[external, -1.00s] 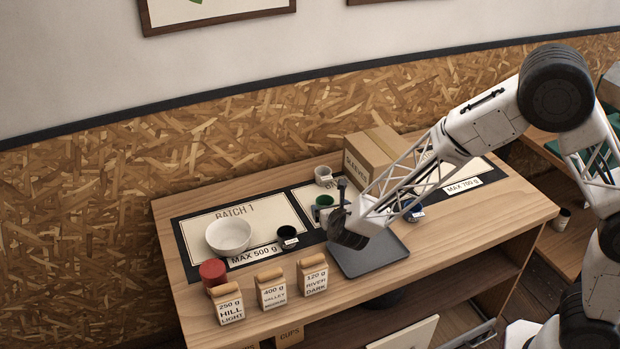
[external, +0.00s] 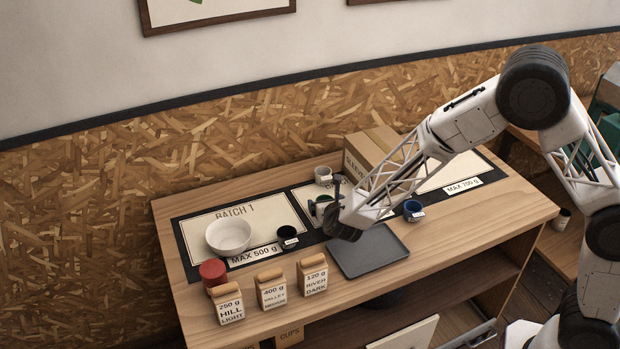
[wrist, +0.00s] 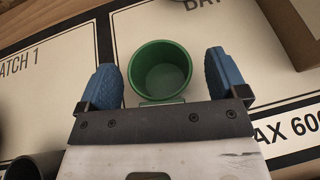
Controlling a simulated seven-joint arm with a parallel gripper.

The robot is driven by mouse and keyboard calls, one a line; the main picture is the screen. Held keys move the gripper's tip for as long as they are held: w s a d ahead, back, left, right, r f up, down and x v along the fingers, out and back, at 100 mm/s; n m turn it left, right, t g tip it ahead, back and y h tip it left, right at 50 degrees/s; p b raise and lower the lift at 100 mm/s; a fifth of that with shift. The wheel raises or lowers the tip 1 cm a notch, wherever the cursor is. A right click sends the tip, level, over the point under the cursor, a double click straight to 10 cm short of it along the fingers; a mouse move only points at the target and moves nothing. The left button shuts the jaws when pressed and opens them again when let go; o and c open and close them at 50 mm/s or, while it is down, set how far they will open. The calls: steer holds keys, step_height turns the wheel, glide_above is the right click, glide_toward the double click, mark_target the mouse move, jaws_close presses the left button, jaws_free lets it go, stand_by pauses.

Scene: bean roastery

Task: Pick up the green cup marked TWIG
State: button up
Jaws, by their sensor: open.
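The green cup (wrist: 160,70) stands upright on the mat, seen from above in the wrist view. Its lettering cannot be read; a pale label edge shows at its near side. In the external view my gripper mostly hides the cup, with only a little green showing. My gripper (wrist: 162,62) is open, with one blue finger on each side of the cup. A gap shows between each finger and the cup wall. I cannot tell how far down the fingers reach.
A grey tray (external: 370,255) lies in front. A cardboard box (external: 368,157) stands behind right; a white bowl (external: 228,236) is left.

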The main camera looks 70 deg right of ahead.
stand_by(0.4)
steer(key=c, duration=1)
steer(key=shift+r, duration=0.15)
steer(key=shift+r, duration=1.35)
steer(key=shift+s+r, duration=0.15)
steer(key=shift+r, duration=0.2)
steer(key=s+a, duration=0.1)
steer(key=s, duration=0.4)
steer(key=s+a+r, duration=0.1)
steer(key=s, duration=0.4)
steer(key=s+a, duration=0.2)
steer(key=s, duration=0.3)
steer(key=shift+s+r, duration=0.1)
steer(key=shift+r, duration=0.05)
